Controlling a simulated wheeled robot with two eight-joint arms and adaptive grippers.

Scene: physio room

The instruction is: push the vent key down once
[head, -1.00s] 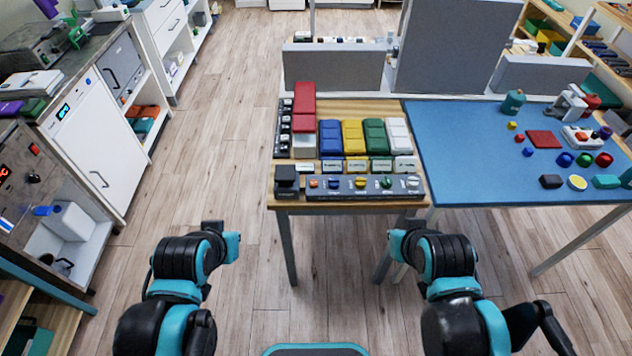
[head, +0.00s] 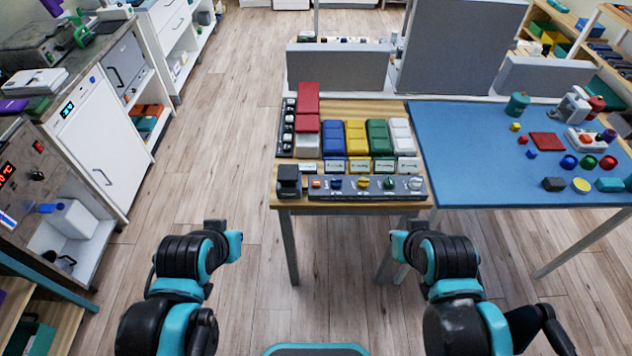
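A row of large keys stands on the wooden table (head: 380,204): blue (head: 333,139), yellow (head: 357,138), green (head: 379,137) and white (head: 402,136). Small label plates (head: 358,165) stand in front of them, too small to read, so I cannot tell which key is the vent key. A taller red piece (head: 308,99) stands at the left end above a pale block (head: 307,144). My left gripper (head: 234,245) and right gripper (head: 398,243) are low in front of the table, apart from everything. Their finger openings cannot be made out.
A dark strip with coloured knobs (head: 350,188) and a black block (head: 289,181) line the table's front edge. A blue-topped table (head: 470,170) with small objects adjoins on the right. Grey panels (head: 338,68) stand behind.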

